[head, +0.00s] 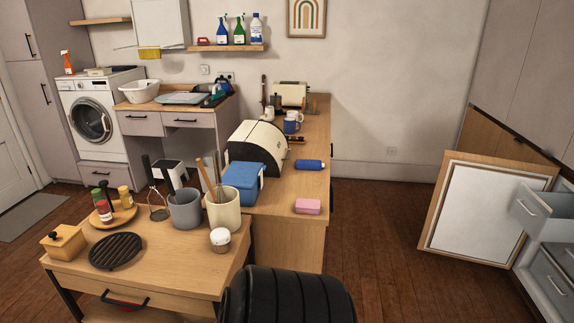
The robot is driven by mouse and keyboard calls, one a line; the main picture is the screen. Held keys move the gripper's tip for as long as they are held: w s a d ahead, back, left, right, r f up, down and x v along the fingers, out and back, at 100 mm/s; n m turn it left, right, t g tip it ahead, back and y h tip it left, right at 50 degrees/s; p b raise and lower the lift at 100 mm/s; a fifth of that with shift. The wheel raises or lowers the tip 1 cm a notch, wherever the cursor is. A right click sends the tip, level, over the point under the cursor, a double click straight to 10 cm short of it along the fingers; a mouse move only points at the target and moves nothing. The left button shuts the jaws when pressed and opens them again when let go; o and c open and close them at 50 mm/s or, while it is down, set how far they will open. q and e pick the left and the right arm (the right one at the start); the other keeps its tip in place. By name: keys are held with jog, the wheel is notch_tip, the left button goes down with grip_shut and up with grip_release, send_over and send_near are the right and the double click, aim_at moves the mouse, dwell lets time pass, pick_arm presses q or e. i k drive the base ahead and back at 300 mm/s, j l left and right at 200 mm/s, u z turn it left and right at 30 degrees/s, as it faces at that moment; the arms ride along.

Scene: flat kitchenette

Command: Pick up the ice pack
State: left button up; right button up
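I cannot pick out an ice pack for certain. On the right, a wood-faced door with a white inner panel (472,215) stands open. Beside it, a grey upper drawer (530,211) sticks out, and its inside is mostly cut off by the picture edge. A lower grey drawer (552,280) sits beneath it. On the counter (275,207) are a blue box with a lid (243,184), a small pink block (307,206) and a blue roll-shaped item (310,165). Neither of my grippers is in view.
The near table (165,262) holds a grey pot (185,210), a cream utensil pot (223,211), a black grill plate (115,251) and a tray of jars (112,214). A bread bin (257,146) stands behind. The wood floor (375,250) between counter and open door is clear.

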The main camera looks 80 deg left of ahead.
aim_at(301, 164)
jog(key=u, duration=2.55)
jog(key=i+l+u, duration=0.2)
jog(key=i+l, duration=0.45)
